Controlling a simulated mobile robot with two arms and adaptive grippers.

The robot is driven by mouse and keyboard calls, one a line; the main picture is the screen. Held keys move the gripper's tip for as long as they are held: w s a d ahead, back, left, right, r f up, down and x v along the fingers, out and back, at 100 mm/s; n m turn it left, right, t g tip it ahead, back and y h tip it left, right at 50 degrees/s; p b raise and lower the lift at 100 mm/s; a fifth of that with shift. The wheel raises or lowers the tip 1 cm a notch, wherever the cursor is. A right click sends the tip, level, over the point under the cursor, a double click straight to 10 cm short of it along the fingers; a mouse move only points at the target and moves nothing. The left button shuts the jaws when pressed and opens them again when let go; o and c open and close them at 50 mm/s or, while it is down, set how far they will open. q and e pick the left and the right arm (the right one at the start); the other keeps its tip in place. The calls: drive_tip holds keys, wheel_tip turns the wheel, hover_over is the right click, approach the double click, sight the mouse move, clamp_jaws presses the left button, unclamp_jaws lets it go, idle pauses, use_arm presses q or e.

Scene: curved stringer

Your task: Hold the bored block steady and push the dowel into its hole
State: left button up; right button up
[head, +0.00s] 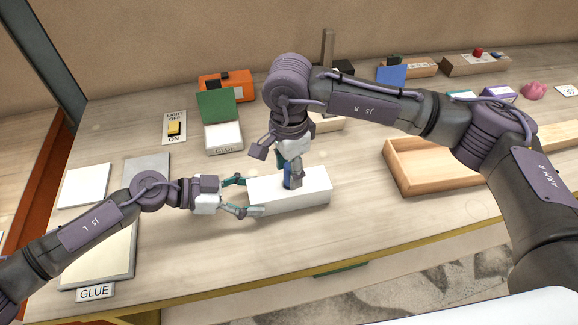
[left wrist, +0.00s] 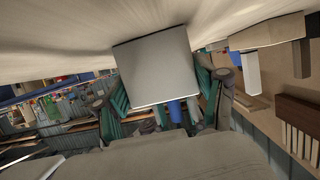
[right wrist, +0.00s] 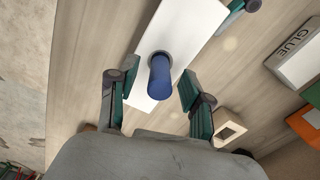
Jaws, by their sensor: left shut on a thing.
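The bored block (head: 262,192) is a long white block lying on the table; it also shows in the left wrist view (left wrist: 155,68) and right wrist view (right wrist: 178,40). My left gripper (head: 243,196) is shut on its left end, one finger on each side. The blue dowel (right wrist: 160,78) stands up out of the block's top, its lower end at the hole's dark rim; how deep it sits I cannot tell. My right gripper (right wrist: 158,88) is above the block, its fingers apart on either side of the dowel, with gaps showing. In the head view it partly hides the dowel.
A wooden tray (head: 397,178) lies to the right of the block. Behind stand a glue box (head: 222,137) with a green lid, a light switch (head: 174,129) and an orange box (head: 243,90). Pale plates (head: 85,186) lie at left. Table in front of the block is clear.

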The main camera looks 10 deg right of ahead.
wheel_tip(320, 180, up, 12)
idle(0.7)
drive_tip(key=shift+w, duration=0.1)
use_arm(q)
drive_tip(key=o, duration=1.5)
drive_tip(key=shift+o, duration=0.2)
drive_tip(key=shift+v, duration=2.5)
